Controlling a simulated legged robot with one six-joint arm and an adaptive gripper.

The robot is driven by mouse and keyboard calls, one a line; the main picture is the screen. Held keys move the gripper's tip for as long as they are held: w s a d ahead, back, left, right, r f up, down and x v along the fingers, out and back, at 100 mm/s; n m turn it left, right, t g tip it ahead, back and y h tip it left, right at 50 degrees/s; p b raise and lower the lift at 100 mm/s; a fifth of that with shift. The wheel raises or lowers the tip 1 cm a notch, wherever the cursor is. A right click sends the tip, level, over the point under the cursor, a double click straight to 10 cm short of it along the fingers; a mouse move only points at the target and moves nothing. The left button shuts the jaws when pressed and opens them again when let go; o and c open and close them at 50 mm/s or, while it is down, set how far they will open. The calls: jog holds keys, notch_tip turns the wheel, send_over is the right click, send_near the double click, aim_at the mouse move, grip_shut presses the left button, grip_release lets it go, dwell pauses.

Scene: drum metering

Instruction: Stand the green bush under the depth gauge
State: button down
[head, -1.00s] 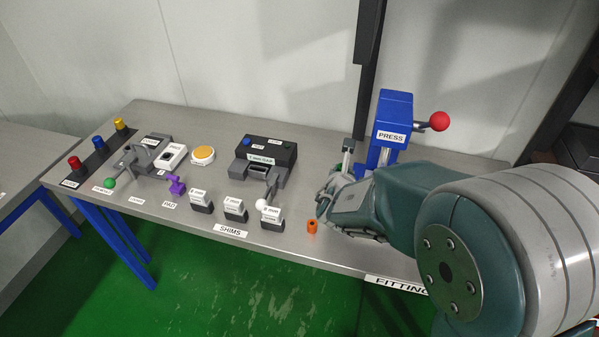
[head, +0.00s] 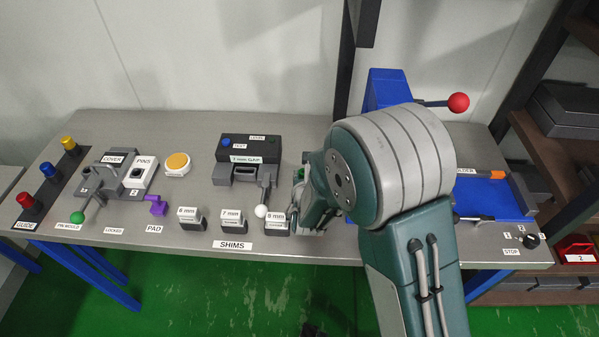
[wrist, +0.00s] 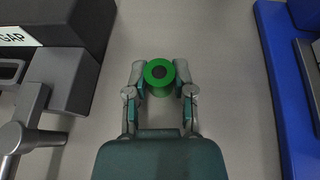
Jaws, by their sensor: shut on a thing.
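The green bush (wrist: 163,96) is a short upright cylinder with a dark hole in its top. My gripper (wrist: 160,80) is shut on it, one finger on each side, over the grey bench top. In the head view my gripper (head: 308,200) is partly hidden by my arm, just right of the gap unit. I cannot make out the depth gauge in either view now; my arm covers part of the bench in front of the press.
The gap unit (head: 249,149) with its white-knobbed lever (head: 261,211) stands left of my gripper. The blue press (head: 388,82) is behind my arm. The shim blocks (head: 232,221) line the front edge. A blue tray (head: 490,200) lies at right.

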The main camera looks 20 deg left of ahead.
jog(key=shift+a, duration=0.3)
jog(key=c, duration=0.8)
grip_release()
jog(key=o, duration=0.3)
jog(key=shift+d, duration=0.3)
jog(key=shift+d+r, duration=0.15)
jog(key=shift+d, duration=0.3)
jog(key=shift+s+a, duration=0.2)
jog(key=shift+a, duration=0.05)
jog(key=v, duration=1)
jog(key=shift+s+d+r, duration=0.1)
jog(key=shift+s+d, duration=0.05)
jog(key=shift+s, duration=0.05)
jog(key=shift+s+r, duration=0.15)
jog(key=shift+s, duration=0.3)
